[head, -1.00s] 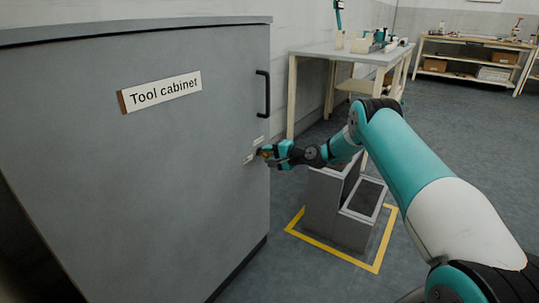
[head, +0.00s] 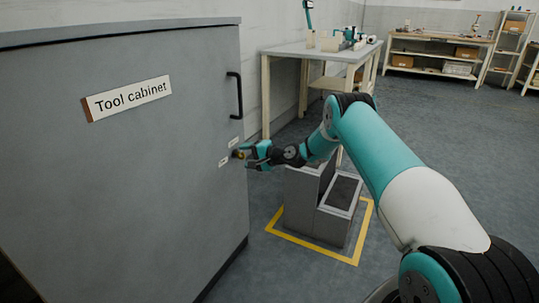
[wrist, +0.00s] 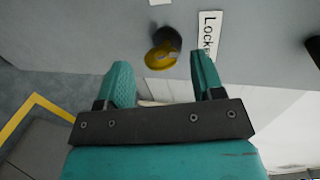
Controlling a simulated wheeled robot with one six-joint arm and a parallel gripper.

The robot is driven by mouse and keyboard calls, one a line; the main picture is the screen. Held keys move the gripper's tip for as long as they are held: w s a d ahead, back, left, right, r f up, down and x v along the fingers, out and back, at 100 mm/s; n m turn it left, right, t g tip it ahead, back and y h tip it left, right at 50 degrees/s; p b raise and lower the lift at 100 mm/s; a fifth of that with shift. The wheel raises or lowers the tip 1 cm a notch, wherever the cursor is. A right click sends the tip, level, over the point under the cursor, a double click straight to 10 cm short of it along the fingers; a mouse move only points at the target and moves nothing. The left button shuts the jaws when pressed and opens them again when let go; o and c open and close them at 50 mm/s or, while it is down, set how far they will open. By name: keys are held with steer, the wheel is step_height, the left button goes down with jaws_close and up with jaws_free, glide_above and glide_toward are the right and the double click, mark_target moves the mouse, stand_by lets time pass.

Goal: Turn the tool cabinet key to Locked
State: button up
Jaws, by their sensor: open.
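The grey tool cabinet (head: 130,190) stands at the left in the head view, with its "Tool cabinet" sign and a black handle. The key (wrist: 161,55), with a yellow head in a dark round lock, shows in the wrist view; it is small in the head view (head: 238,154). A white label reading "Locke…" (wrist: 208,36) is beside it, partly hidden by a finger. A second pale label (head: 224,162) is near the lock. My gripper (wrist: 161,78) is open, its teal fingers pointing at the cabinet. The key is just beyond and between the fingertips, apparently not gripped.
Grey bins (head: 320,205) stand inside a yellow floor outline (head: 318,248) below my arm. A workbench (head: 325,52) with tools is behind, against the wall. Shelves (head: 430,58) stand at the far back. The floor at the right is clear.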

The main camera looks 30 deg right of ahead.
steer(key=p+v, duration=0.3)
steer(key=v, duration=1.3)
steer(key=s+a+r+n+g+y, duration=0.1)
steer(key=a+r+n+g, duration=0.2)
steer(key=a+r, duration=0.35)
steer(key=s+a+r+n+g+y, duration=0.1)
steer(key=a+r+n+g, duration=0.2)
steer(key=a, duration=0.6)
steer(key=s+a+r+n+g+h, duration=0.1)
steer(key=s+a+r+n+g, duration=0.1)
steer(key=s+a+r+n, duration=0.25)
steer(key=s+a+r+n+g, duration=0.2)
steer(key=s+a+r, duration=0.1)
steer(key=s+a, duration=0.35)
steer(key=s+a+r+n+g+h, duration=0.1)
steer(key=s+n, duration=0.1)
steer(key=s, duration=0.6)
steer(key=s+a+r+n+g+h+p, duration=0.1)
steer(key=s+a+r+n+h, duration=0.15)
steer(key=s, duration=0.55)
steer(key=s+a+r+n+g+h, duration=0.1)
steer(key=s+n, duration=0.1)
steer(key=s, duration=0.5)
step_height(320, 180, up, 28)
steer(key=p, duration=2.8)
steer(key=shift+p, duration=0.3)
